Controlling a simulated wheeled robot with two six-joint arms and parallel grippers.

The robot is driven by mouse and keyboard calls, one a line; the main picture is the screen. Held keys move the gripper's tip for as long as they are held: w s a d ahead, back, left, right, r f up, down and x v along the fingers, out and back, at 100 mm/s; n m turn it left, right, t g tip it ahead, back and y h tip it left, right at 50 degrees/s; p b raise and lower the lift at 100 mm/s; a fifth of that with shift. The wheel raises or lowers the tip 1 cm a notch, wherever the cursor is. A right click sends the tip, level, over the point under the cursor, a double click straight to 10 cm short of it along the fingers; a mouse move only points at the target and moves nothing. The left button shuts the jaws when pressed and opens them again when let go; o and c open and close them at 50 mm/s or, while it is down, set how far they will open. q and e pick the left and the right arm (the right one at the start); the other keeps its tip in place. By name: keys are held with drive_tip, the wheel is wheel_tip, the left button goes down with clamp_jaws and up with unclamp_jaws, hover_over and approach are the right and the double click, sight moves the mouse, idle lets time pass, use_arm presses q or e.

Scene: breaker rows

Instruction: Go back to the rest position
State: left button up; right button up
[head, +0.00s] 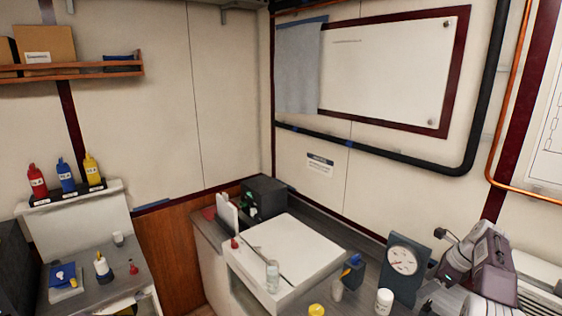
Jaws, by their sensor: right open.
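My right gripper (444,278) is at the lower right, beside a dark gauge with a white dial (403,261). My grey arm and a dark boxy shape crowd around it, so its fingertips are hard to make out. It is open, and I see nothing held in it. My left gripper and left arm are not in view. No breaker rows can be made out in this view.
A white-topped counter (290,245) carries a clear glass (272,276). A white jar (384,301) stands near the gauge. Red (37,182), blue (66,176) and yellow (92,170) bottles stand on a ledge at left. A dark pipe (400,158) crosses the right wall.

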drive_tip(key=w+a+r+n+b, duration=0.1)
drive_tip(key=a+r+n+b, duration=0.2)
drive_tip(key=a, duration=0.9)
drive_tip(key=s+a+f+n+g+b, duration=0.3)
drive_tip(key=s+a+n, duration=0.4)
drive_tip(key=a, duration=0.7)
use_arm(q)
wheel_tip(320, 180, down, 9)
drive_tip(key=b, duration=0.2)
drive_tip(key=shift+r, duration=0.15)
use_arm(e)
drive_tip(key=s+f+n+h, duration=0.1)
drive_tip(key=s+f+n, duration=0.6)
drive_tip(key=s, duration=0.3)
drive_tip(key=s+f+n+h, duration=0.1)
drive_tip(key=s+f+n, duration=0.5)
drive_tip(key=s+n, duration=0.3)
drive_tip(key=shift+s+a+f+n, duration=0.35)
drive_tip(key=shift+s+a, duration=0.1)
drive_tip(key=shift+s, duration=0.55)
